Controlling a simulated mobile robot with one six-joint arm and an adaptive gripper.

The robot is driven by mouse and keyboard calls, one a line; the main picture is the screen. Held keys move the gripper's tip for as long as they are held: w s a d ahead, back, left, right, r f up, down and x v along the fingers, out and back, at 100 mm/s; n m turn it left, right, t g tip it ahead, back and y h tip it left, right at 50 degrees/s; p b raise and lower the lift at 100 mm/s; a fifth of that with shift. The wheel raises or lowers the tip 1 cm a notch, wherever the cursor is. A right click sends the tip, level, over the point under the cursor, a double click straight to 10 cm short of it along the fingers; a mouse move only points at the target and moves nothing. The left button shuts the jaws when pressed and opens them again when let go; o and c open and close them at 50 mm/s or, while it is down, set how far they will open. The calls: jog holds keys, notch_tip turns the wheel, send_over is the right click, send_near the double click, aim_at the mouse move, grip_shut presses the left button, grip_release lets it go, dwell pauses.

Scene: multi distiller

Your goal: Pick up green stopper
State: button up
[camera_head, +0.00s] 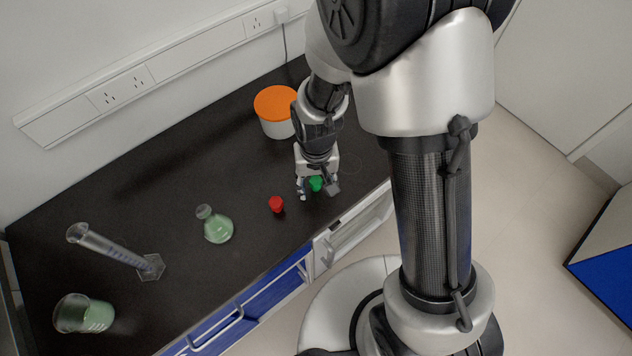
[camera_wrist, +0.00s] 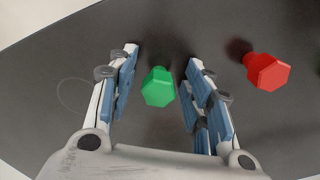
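The green stopper (camera_head: 316,184) stands on the dark bench top near its front edge. In the wrist view the green stopper (camera_wrist: 158,87) shows between my two fingers, with a gap on each side and its hexagonal top facing the camera. My gripper (camera_head: 318,190) is open over the stopper, pointing down; in the wrist view my gripper (camera_wrist: 164,62) has its fingers apart and touches nothing that I can see. How far the fingertips are above the bench is hard to tell.
A red stopper (camera_head: 277,204) stands close by, also in the wrist view (camera_wrist: 267,72). A flask (camera_head: 218,229), a measuring cylinder (camera_head: 110,248) and a beaker (camera_head: 84,314) stand further left. An orange-lidded tub (camera_head: 277,127) is behind my gripper. The bench between is clear.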

jog(key=c, duration=0.6)
jog(key=shift+c, duration=0.2)
jog(key=shift+r, duration=0.1)
